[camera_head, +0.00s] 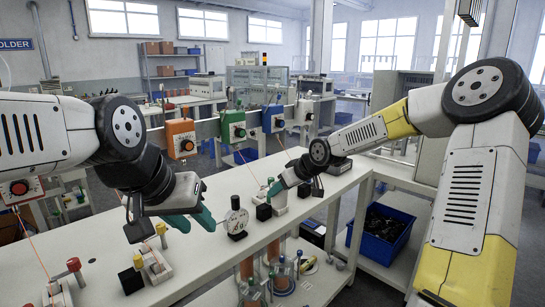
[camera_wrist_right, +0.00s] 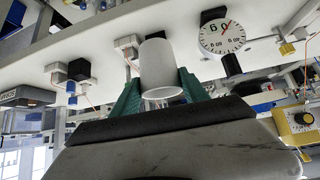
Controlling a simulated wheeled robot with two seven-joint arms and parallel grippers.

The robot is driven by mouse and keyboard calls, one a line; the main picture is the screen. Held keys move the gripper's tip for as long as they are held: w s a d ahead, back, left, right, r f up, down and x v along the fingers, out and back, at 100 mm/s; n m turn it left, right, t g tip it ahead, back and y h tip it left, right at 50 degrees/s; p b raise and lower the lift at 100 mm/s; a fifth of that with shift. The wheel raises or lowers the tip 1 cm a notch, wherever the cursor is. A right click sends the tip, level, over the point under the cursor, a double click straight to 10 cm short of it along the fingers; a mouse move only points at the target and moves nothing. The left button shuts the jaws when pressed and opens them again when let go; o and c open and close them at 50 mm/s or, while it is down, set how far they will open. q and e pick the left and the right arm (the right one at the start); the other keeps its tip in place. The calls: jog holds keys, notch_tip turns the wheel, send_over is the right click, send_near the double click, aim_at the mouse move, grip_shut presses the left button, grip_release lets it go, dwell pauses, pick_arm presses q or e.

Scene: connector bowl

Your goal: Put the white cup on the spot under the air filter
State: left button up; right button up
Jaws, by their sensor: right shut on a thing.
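The white cup (camera_wrist_right: 161,69) is between the green fingers of my right gripper (camera_wrist_right: 160,92) in the right wrist view, and the fingers are shut on it. In the head view my right gripper (camera_head: 275,190) is over the far part of the white bench; the cup cannot be made out clearly there. My left gripper (camera_head: 193,220) has its green fingers apart and empty above the bench, left of a round dial gauge (camera_head: 236,217). I cannot tell for sure which part is the air filter, and the spot under it cannot be made out.
The white bench (camera_head: 95,240) carries small black blocks and fittings with red and yellow knobs. An orange box (camera_head: 180,137), a green box (camera_head: 233,125) and a blue box (camera_head: 273,118) hang on a rail behind. A blue bin (camera_head: 382,235) stands on a lower shelf at right.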

jog(key=s+d+f+m+t+h, duration=0.1)
jog(key=s+d+m+h, duration=0.1)
jog(key=s+d, duration=0.3)
jog(key=s+d+m+t+h, duration=0.1)
jog(key=s+d+m, duration=0.2)
jog(key=d, duration=0.5)
notch_tip(320, 180, down, 11)
jog(key=w+m+h, duration=0.2)
jog(key=m, duration=0.1)
jog(key=shift+h, duration=0.3)
jog(key=s, duration=0.1)
jog(key=s+r, duration=0.1)
jog(key=s, duration=0.2)
jog(key=shift+s+r, duration=0.25)
jog(key=shift+s, duration=0.1)
jog(key=shift+a, duration=0.1)
